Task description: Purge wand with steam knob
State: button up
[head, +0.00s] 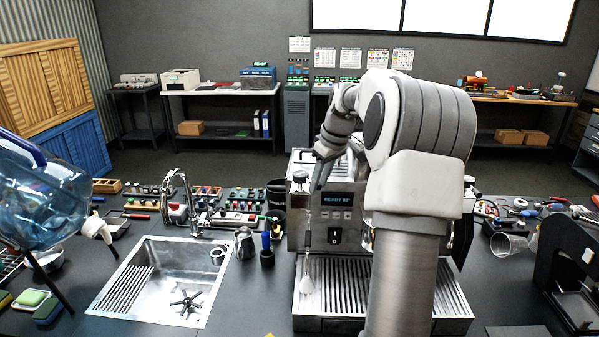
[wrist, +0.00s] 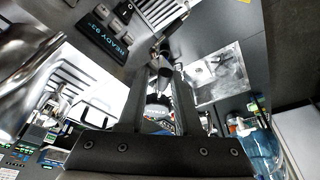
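The espresso machine (head: 335,232) stands in the middle of the counter, its lit display (head: 336,199) reading ready. The dark-topped steam knob (head: 300,177) is at its upper left front. The pale-tipped steam wand (head: 307,275) hangs down over the drip tray. My gripper (head: 318,180) points down close beside the knob on its right. In the wrist view my gripper's (wrist: 161,75) two fingers are apart, with a dark knob-like part (wrist: 160,62) at the gap between their tips. I cannot tell whether they touch it. The display (wrist: 115,35) shows tilted there.
A slatted drip tray (head: 325,290) lies below the wand. A steel pitcher (head: 244,243) and dark cup with blue-handled tools (head: 267,256) stand left, beside the sink (head: 140,245). A water jug (head: 40,195) is at far left. My arm hides the machine's right part.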

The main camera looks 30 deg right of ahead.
jog(key=shift+w+d+n+g+y, duration=0.3)
jog(key=shift+d+n, duration=0.45)
jog(key=shift+n, duration=0.6)
jog(key=shift+w+d+n+g+y, duration=0.1)
jog(key=shift+w+d+n+y, duration=0.3)
jog(key=shift+d+n, duration=0.65)
jog(key=shift+a+n, duration=0.3)
jog(key=shift+s+a+m+t+h+b, duration=0.2)
jog(key=shift+a+m+b, duration=0.25)
jog(key=shift+m+b, duration=0.35)
jog(key=shift+s+a+m+t+h+b, duration=0.1)
jog(key=shift+s+a+m+h+b, duration=0.15)
jog(key=shift+a+m+b, duration=0.4)
jog(key=shift+s+a+m+t+h+b, duration=0.15)
jog(key=shift+s+a+m+b, duration=0.15)
jog(key=shift+m+b, duration=0.65)
jog(key=w+a+m+h, duration=0.1)
jog(key=a+m+h, duration=0.2)
jog(key=a+m, duration=0.3)
jog(key=m+g, duration=0.1)
jog(key=m, duration=0.3)
jog(key=shift+w, duration=0.15)
